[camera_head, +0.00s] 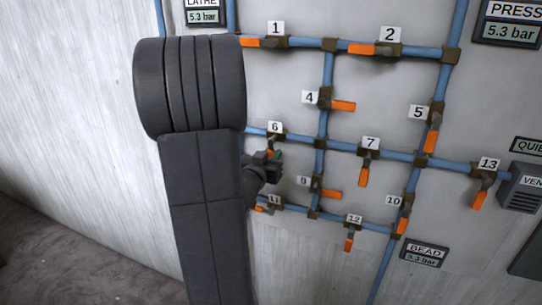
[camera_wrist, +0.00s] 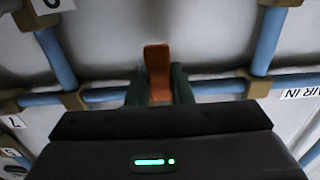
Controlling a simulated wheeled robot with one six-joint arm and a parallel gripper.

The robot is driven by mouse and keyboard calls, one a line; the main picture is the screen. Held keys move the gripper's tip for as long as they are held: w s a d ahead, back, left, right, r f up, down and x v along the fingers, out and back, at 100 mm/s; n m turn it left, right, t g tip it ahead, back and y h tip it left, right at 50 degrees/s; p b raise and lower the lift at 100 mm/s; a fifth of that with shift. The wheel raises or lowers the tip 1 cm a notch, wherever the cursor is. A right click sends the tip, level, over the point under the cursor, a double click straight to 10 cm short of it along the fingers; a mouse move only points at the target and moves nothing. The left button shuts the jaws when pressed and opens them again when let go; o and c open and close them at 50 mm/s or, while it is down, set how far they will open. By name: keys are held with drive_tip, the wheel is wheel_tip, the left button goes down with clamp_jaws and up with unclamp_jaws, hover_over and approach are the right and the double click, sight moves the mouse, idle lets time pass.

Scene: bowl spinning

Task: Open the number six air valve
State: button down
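The number six valve's white label (camera_head: 275,127) shows in the head view, above a blue horizontal pipe. Its orange handle (camera_head: 272,152) is mostly hidden there by my gripper (camera_head: 268,163). In the wrist view the orange handle (camera_wrist: 158,68) stands between the two dark green fingers of my gripper (camera_wrist: 160,85). The fingers lie close against it on both sides, and its end sticks out past them. The handle points crosswise to the pipe (camera_wrist: 108,95) behind it. The valve body is hidden behind my gripper.
Valves 7 (camera_head: 364,172), 9 (camera_head: 328,192) and 11 (camera_head: 262,208) are close by, with orange handles. A vertical pipe (camera_head: 322,118) runs just to the right. Bare grey wall (camera_head: 85,110) lies to the left. An AIR IN label (camera_wrist: 300,92) shows in the wrist view.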

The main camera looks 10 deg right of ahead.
drive_tip(key=shift+a+m+b, duration=0.1)
drive_tip(key=shift+m+b, duration=0.2)
drive_tip(key=shift+b, duration=0.1)
drive_tip(key=shift+w+a+f+m+b, duration=0.1)
drive_tip(key=shift+w+a+m+b, duration=0.2)
drive_tip(key=shift+m+b, duration=0.6)
drive_tip(key=shift+w+a+r+m+b, duration=0.1)
drive_tip(key=shift+a+m+b, duration=0.05)
drive_tip(key=shift+m+b, duration=0.35)
drive_tip(key=shift+w+a+r+m+b, duration=0.15)
drive_tip(key=shift+a+m+b, duration=0.1)
drive_tip(key=shift+m, duration=0.4)
drive_tip(key=shift+w+a+r+m+b, duration=0.1)
drive_tip(key=shift+m+b, duration=0.3)
drive_tip(key=shift+m, duration=0.15)
drive_tip(key=c, duration=1.3)
unclamp_jaws()
drive_tip(key=v, duration=1.4)
